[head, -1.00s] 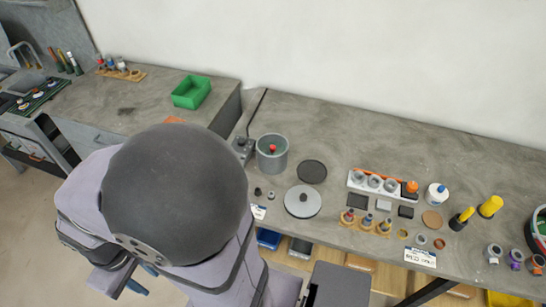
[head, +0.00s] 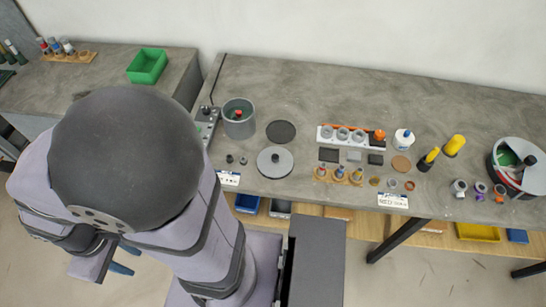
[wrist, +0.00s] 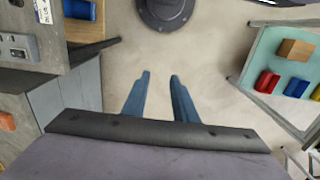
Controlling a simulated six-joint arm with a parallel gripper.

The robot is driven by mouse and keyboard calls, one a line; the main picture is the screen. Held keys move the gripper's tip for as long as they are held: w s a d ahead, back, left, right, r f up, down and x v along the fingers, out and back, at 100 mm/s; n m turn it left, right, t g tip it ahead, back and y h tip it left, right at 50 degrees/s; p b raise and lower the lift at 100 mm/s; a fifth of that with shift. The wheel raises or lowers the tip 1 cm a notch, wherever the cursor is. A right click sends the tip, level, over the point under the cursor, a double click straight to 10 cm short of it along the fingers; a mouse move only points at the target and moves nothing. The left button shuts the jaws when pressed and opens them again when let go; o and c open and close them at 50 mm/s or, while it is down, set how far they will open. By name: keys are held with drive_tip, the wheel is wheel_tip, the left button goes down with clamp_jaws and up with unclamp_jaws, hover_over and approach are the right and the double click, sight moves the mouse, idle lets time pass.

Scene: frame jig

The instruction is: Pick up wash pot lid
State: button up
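A round light-grey lid with a dark knob (head: 275,160) lies flat near the front edge of the bench, right of a grey pot (head: 238,120). The pot is uncovered, with a red ball and some green inside. Another round lid with a dark knob (head: 530,160) rests tilted on a pot at the far right. Which lid is the wash pot's is not marked. My gripper's two blue fingers (wrist: 160,97) are apart with nothing between them, above the floor. In the head view only bits of blue finger show below my arm, well left of the lids.
A dark disc (head: 281,132) lies just behind the grey lid. Two small dark pieces lie to its left, and a label card (head: 228,179) is at the edge. A white holder (head: 350,138) and small parts stand to the right. The wrist view shows a teal tray (wrist: 268,58) with blocks.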

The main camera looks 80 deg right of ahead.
drive_tip(key=shift+o, duration=0.7)
drive_tip(key=shift+o, duration=1.4)
